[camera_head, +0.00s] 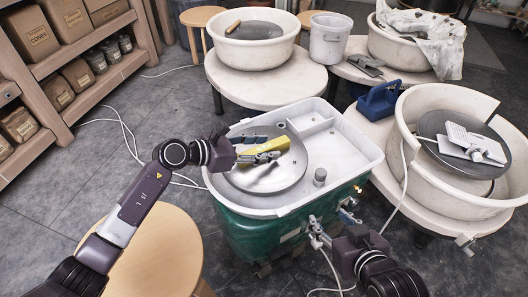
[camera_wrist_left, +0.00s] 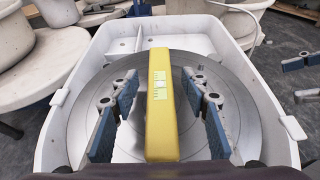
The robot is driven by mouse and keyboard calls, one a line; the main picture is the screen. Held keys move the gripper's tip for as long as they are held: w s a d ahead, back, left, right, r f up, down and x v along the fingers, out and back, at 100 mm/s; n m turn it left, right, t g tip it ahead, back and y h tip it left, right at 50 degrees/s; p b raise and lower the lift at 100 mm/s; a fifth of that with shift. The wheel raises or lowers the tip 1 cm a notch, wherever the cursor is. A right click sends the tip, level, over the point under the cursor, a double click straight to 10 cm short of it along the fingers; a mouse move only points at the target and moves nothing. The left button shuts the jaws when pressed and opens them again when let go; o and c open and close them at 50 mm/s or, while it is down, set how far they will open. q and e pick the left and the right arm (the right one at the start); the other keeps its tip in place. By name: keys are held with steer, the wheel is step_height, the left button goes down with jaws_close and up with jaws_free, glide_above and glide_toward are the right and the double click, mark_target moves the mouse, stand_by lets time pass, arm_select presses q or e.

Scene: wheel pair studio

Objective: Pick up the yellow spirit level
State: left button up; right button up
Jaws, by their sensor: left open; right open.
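The yellow spirit level (camera_head: 284,143) lies across the round grey wheel head (camera_head: 272,181) of the green-based pottery wheel. In the left wrist view the spirit level (camera_wrist_left: 161,110) runs lengthwise up the middle, its pale vial window facing up. My left gripper (camera_head: 262,149) is open, with one finger on each side of the level; the wrist view shows gaps between both finger pads (camera_wrist_left: 160,98) and the level. Part of the level is hidden by the gripper in the head view. My right gripper (camera_head: 317,232) is open and empty at the wheel's front edge.
The white splash tray (camera_head: 358,153) rims the wheel head. A blue tool caddy (camera_head: 379,99) stands behind on a round table, beside a white basin (camera_head: 418,176). A wooden stool (camera_head: 165,250) is at front left, and shelves with boxes (camera_head: 31,34) stand at far left.

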arm_select(q)
steer(key=shift+c, duration=0.6)
jaws_close()
steer(key=shift+r, duration=0.1)
